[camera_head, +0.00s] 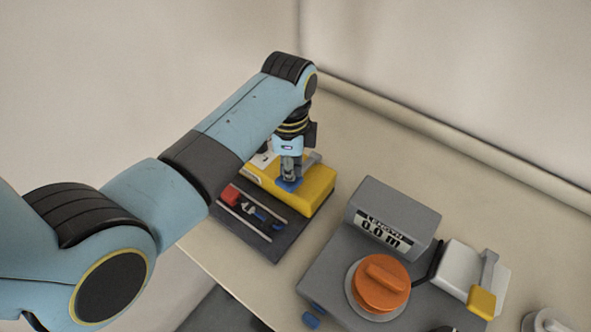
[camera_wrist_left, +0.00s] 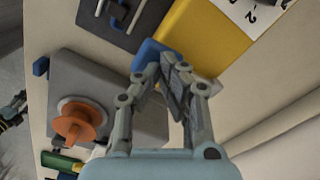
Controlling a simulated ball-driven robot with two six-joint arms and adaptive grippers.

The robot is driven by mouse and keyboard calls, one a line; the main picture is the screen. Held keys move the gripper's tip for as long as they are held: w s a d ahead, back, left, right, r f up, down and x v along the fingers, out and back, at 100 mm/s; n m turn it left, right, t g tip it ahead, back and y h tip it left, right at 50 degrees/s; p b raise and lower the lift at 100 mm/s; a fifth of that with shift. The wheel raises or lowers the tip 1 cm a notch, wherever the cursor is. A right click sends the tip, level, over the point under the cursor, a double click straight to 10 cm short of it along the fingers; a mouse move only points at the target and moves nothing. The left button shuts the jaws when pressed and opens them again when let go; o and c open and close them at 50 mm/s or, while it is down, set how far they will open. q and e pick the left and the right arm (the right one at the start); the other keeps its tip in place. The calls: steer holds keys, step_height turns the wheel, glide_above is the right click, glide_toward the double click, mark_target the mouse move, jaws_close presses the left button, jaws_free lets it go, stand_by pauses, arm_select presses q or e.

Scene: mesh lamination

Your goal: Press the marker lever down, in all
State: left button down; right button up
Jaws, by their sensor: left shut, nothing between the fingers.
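A yellow box (camera_head: 318,191) stands on the table at the back, with a blue lever pad (camera_head: 290,186) at its front side. My left gripper (camera_head: 289,176) points down over the pad, shut and empty. In the left wrist view its fingertips (camera_wrist_left: 172,62) meet beside the blue pad (camera_wrist_left: 148,54) and the yellow box (camera_wrist_left: 205,38). Fingertips and pad overlap in view; I cannot tell if they touch or how far the lever is tilted. A dark jointed part at the left wrist view's left edge may be my right gripper (camera_wrist_left: 13,110).
A dark tray (camera_head: 262,232) with red and blue parts lies before the yellow box. A grey device (camera_head: 395,212) reads LENGTH 0.0 m and has an orange knob (camera_head: 380,284). Right of it is a white unit (camera_head: 455,268) with a yellow-ended lever (camera_head: 482,302). Table behind is clear.

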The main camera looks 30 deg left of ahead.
arm_select(q)
steer(key=shift+f+b, duration=0.9)
steer(key=shift+f, duration=1.05)
steer(key=shift+r, duration=0.1)
steer(key=shift+s, duration=0.1)
step_height(320, 180, up, 3)
steer(key=p, duration=0.3)
steer(key=shift+r+p, duration=0.3)
steer(key=shift+r, duration=2.8)
